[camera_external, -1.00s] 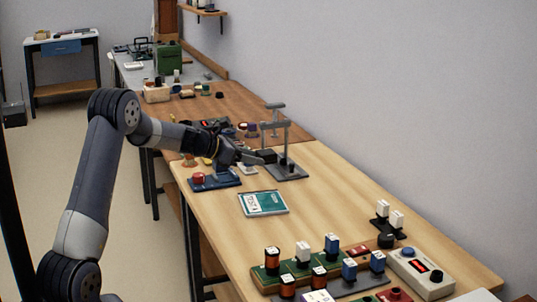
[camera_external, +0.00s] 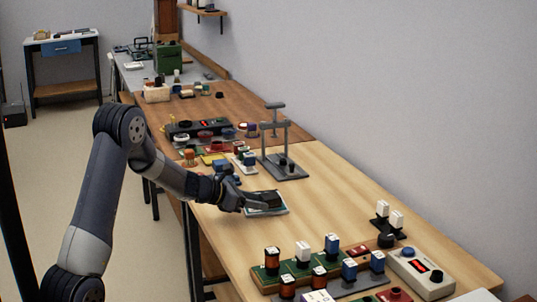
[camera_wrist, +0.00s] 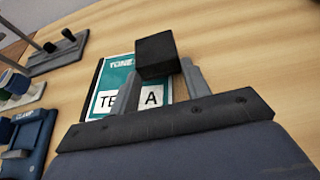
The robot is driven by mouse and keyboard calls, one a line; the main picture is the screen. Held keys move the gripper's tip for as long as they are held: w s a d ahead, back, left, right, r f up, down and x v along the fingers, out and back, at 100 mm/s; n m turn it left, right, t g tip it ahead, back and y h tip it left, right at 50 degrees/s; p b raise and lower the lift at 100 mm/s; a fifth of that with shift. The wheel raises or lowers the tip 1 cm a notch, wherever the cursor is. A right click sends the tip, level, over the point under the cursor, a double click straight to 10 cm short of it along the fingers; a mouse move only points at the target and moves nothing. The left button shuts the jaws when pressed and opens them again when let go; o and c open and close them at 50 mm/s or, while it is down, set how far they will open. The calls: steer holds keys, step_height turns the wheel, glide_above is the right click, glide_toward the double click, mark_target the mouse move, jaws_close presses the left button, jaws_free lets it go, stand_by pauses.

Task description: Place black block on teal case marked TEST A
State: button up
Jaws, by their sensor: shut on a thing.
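My gripper (camera_external: 254,203) is shut on a black block (camera_wrist: 155,54), which sits between its fingertips in the wrist view. The teal case (camera_wrist: 114,76) lies flat on the wooden bench under the block. Its label reads "TE" and "A", with the middle hidden by my gripper and the block. In the external view the black block (camera_external: 266,197) is over the case (camera_external: 279,211), covering much of it. I cannot tell whether the block touches the case or is slightly above it.
A grey stand (camera_external: 285,165) with an upright post is behind the case. A blue clamp fixture (camera_wrist: 22,135) is at the left in the wrist view. Racks with coloured parts (camera_external: 318,275) fill the near end. The bench right of the case is clear.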

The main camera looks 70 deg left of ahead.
steer(key=shift+f, duration=0.75)
steer(key=shift+f, duration=0.2)
steer(key=o, duration=1)
steer(key=shift+o, duration=0.2)
steer(key=shift+r, duration=0.15)
steer(key=shift+r, duration=0.2)
steer(key=v, duration=1.2)
steer(key=shift+f+p, duration=0.1)
steer(key=shift+p, duration=0.2)
